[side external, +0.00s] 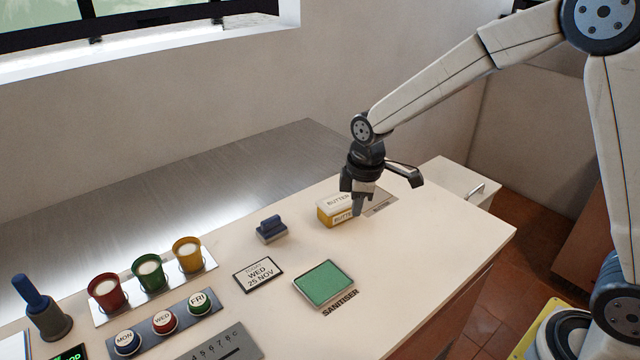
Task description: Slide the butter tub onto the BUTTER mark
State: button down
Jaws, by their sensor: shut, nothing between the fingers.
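The butter tub (329,213) is a small yellow box with a white lid, lettered BUTTER on its top and side. It stands on the pale counter in the side external view. A grey rectangular mark (383,203) with small lettering lies flat on the counter just right of the tub, partly hidden behind my gripper. My gripper (358,209) points down, shut and empty, at the tub's right end. It overlaps the tub's edge in this view; I cannot tell whether they touch.
A date card (258,274) and a green sanitiser pad (324,283) lie nearer the front. Coloured cups (149,271) and round day buttons (162,320) are at the left. The counter (440,235) is clear at the right front.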

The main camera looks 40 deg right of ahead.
aim_at(320, 230)
jog(key=w+a+f+n+g, duration=0.1)
jog(key=w+a+n, duration=0.3)
jog(key=w+n, duration=0.5)
jog(key=shift+w+a, duration=0.4)
jog(key=shift+w, duration=0.25)
notch_tip(320, 230, down, 10)
jog(key=shift+w+d, duration=0.1)
jog(key=shift+d, duration=1.9)
jog(key=shift+w, duration=0.1)
